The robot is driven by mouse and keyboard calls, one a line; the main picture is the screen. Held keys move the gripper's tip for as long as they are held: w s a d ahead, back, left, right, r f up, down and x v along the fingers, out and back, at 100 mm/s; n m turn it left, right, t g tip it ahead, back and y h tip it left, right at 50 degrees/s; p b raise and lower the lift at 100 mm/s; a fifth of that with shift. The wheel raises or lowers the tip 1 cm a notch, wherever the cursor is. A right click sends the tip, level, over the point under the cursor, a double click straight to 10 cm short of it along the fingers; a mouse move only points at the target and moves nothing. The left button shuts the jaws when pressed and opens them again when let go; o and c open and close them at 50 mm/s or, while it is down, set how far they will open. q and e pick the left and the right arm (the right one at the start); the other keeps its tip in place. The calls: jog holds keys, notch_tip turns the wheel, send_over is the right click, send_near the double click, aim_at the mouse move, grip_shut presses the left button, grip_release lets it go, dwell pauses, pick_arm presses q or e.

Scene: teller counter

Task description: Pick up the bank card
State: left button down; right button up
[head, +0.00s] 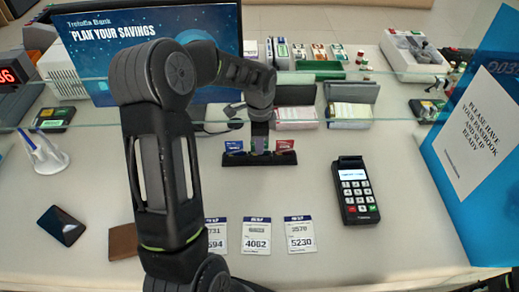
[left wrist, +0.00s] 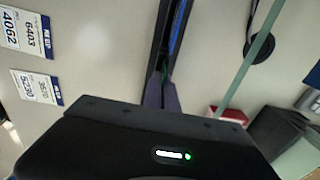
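A dark card stand (head: 235,159) is on the counter, with a blue card (head: 233,146) upright at its left and a red card (head: 285,145) at its right. My left gripper (head: 259,138) points down at the middle of the stand, between these two cards, and hides what stands there. In the left wrist view the fingertips (left wrist: 162,82) are close together at the stand, with a small green patch between them. The blue card (left wrist: 178,28) lies beyond them and the red card (left wrist: 228,115) to the right. I cannot tell which card is the bank card. My right gripper is out of view.
A clear glass screen (head: 390,74) crosses behind the stand. A card terminal (head: 355,190) is to the right, and several numbered slips (head: 257,236) lie in front. A phone (head: 60,226) and a brown wallet (head: 122,241) lie at the left.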

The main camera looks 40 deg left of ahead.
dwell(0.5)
pick_arm(q)
notch_tip(320, 180, up, 10)
jog(key=p, duration=0.7)
jog(key=shift+r, duration=0.1)
notch_tip(320, 180, up, 4)
jog(key=p, duration=0.3)
jog(key=shift+r, duration=0.2)
dwell(0.5)
dwell(0.4)
